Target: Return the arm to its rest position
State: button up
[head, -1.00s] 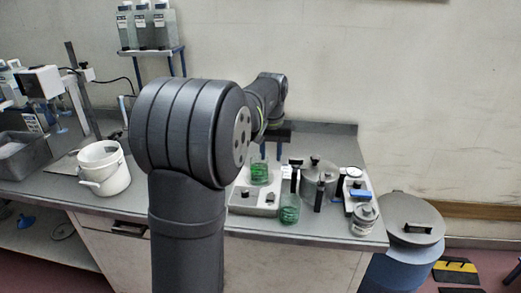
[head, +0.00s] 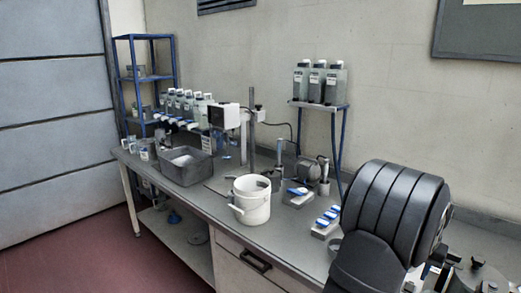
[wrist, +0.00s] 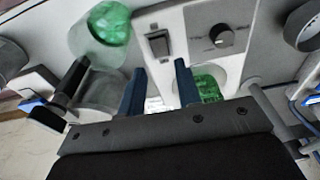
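My arm (head: 392,215) stands at the right of the head view, and its gripper is outside that view. In the wrist view my gripper (wrist: 159,68) has its two dark blue fingers apart, with no object held between them. A pale box (wrist: 185,55) with a black rocker switch and a knob (wrist: 222,36) lies beyond the fingertips. A glass with green contents (wrist: 109,24) is at the upper left. Another green-filled glass (wrist: 208,88) shows beside the right finger, partly hidden by it. I cannot tell whether the finger touches it.
The grey bench (head: 222,215) carries a white bucket (head: 251,208), a grey tub (head: 178,172) and blue-topped pieces (head: 326,222). Bottles (head: 318,84) stand on a raised shelf. A blue rack (head: 146,77) is at the far left. Lidded items (head: 480,275) show at lower right.

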jog(key=f, duration=0.5)
jog(key=shift+w+d+f, duration=0.25)
jog(key=shift+f, duration=0.05)
